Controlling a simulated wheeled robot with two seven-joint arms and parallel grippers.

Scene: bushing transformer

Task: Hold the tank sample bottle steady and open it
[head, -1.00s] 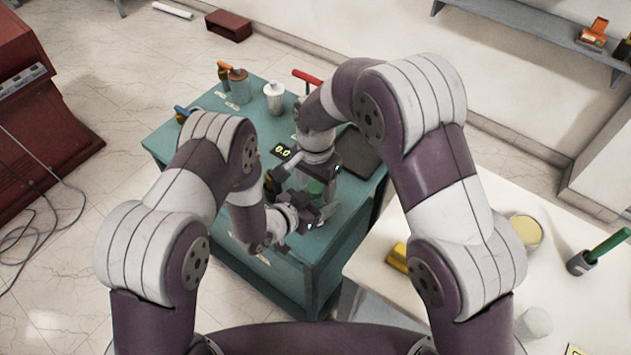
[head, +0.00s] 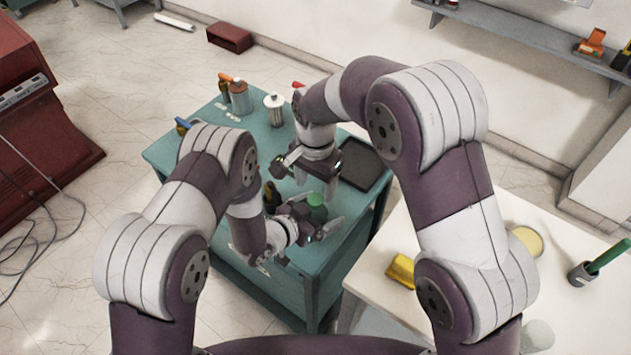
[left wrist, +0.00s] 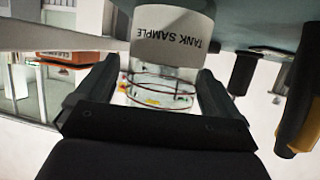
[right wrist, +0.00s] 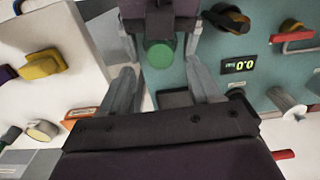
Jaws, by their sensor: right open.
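The tank sample bottle (left wrist: 168,35) shows its white "TANK SAMPLE" label and clear glass in the left wrist view. My left gripper (head: 322,216) is around the glass, one finger on each side, and appears shut on it. The bottle's green cap (head: 316,198) shows above the left gripper in the head view. It also shows in the right wrist view (right wrist: 160,53), beyond my right fingertips. My right gripper (head: 303,170) is open and empty, above and to the left of the cap in the head view. Most of the bottle is hidden in the head view.
The teal bench (head: 172,152) carries a grey canister (head: 239,96), a white canister (head: 274,109), a dark tray (head: 362,164) and a display reading 0.0 (right wrist: 239,66). A white table (head: 460,250) with a yellow object (head: 402,271) stands at the right.

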